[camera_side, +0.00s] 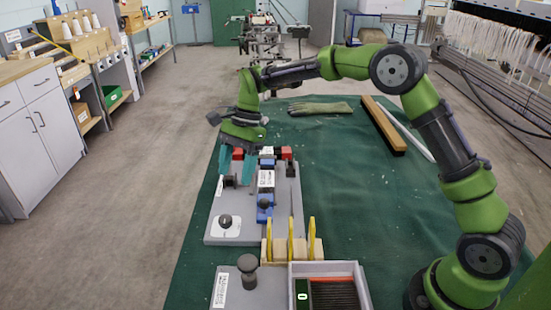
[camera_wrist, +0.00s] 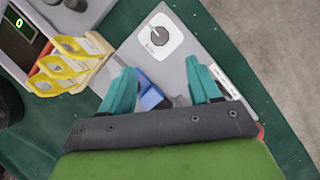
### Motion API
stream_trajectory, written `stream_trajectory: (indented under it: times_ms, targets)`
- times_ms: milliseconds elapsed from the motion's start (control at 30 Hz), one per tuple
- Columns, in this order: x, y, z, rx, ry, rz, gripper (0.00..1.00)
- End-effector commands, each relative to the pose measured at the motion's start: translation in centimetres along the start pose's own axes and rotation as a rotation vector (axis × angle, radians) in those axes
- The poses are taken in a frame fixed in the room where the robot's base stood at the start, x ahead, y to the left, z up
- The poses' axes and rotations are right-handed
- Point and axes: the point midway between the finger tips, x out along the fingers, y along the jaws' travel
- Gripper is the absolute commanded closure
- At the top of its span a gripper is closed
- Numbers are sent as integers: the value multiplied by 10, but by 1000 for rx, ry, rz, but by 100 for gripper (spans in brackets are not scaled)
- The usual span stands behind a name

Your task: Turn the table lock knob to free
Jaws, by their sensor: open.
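A dark round knob (camera_side: 225,221) sits on a white square plate at the near left corner of a grey board (camera_side: 245,232). In the wrist view the knob (camera_wrist: 159,36) has a pale pointer line, and small print on its plate is too fine to read. I take it to be the table lock knob. My gripper (camera_side: 234,168) has teal fingers, open and pointing down over the far part of the board, beyond the knob. In the wrist view the open fingers of my gripper (camera_wrist: 160,68) are apart from the knob, with nothing held between them.
A blue block (camera_wrist: 151,97) is on the board near my fingers. A second black knob (camera_side: 247,265) stands on a grey box. A glove (camera_side: 320,108) and wooden bar (camera_side: 384,125) lie on the green mat.

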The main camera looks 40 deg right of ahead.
Motion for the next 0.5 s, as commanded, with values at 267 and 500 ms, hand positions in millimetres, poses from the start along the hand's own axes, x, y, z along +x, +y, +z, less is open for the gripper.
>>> stream_trajectory:
  times_ms: [267, 500]
  targets:
    - [63, 1, 0, -3, -1, 5, 38]
    - [99, 0, 0, -2, 0, 1, 38]
